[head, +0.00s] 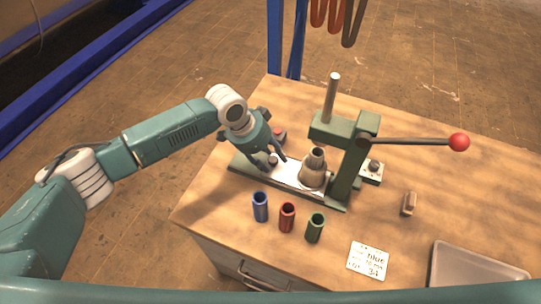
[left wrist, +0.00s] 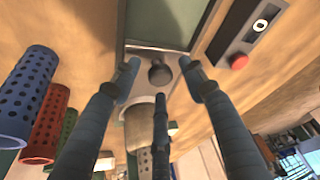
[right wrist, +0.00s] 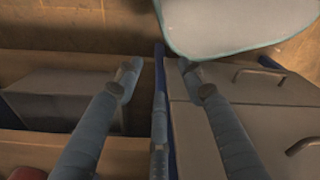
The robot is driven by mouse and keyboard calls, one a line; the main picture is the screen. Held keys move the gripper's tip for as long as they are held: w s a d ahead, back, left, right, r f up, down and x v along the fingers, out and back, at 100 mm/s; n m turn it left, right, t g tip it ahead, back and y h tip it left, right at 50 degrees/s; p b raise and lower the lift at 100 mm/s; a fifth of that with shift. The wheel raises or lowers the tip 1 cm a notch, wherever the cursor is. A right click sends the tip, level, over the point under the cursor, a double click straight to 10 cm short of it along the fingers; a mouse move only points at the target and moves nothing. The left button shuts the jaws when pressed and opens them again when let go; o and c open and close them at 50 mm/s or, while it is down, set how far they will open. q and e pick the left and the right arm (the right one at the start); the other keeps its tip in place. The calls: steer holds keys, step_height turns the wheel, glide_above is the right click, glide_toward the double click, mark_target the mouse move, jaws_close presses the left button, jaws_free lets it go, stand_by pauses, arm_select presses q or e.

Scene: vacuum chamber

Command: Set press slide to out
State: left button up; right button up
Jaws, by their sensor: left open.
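The press (head: 345,150) is a green frame with an upright steel ram and a long red-knobbed lever. Its slide (head: 292,174) is a pale metal plate on the green base, with a dark knob (head: 272,160) near its left end. A round metal holder (head: 313,170) sits on the slide near the ram. My left gripper (head: 277,156) is open over the knob. In the left wrist view the knob (left wrist: 160,73) shows between the spread fingertips (left wrist: 160,66), with no clear contact. My right gripper (right wrist: 158,72) is open and empty, away from the press.
Blue (head: 260,207), red (head: 287,217) and green (head: 315,228) tubes stand in front of the press. A red button box (head: 279,135) is behind the slide's left end. A written card (head: 368,260), a small brown block (head: 409,203) and a grey tray (head: 470,268) lie to the right.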

arm_select(q)
jaws_close()
steer(key=w+a, duration=0.1)
steer(key=a, duration=0.2)
steer(key=w+a, duration=0.2)
steer(key=a, duration=0.2)
steer(key=w+a, duration=0.1)
steer(key=a, duration=0.2)
steer(key=shift+w+a+r+b, duration=0.15)
steer(key=shift+w+a+b, duration=0.05)
steer(key=shift+w+b, duration=0.2)
arm_select(e)
steer(key=shift+s+d+f, duration=0.2)
steer(key=shift+s+f, duration=0.25)
steer(key=shift+s, duration=0.1)
arm_select(q)
steer(key=shift+r, duration=0.1)
steer(key=shift+c, duration=1.9)
jaws_free()
steer(key=o, duration=0.4)
steer(key=shift+a, duration=0.1)
steer(key=shift+s, duration=0.1)
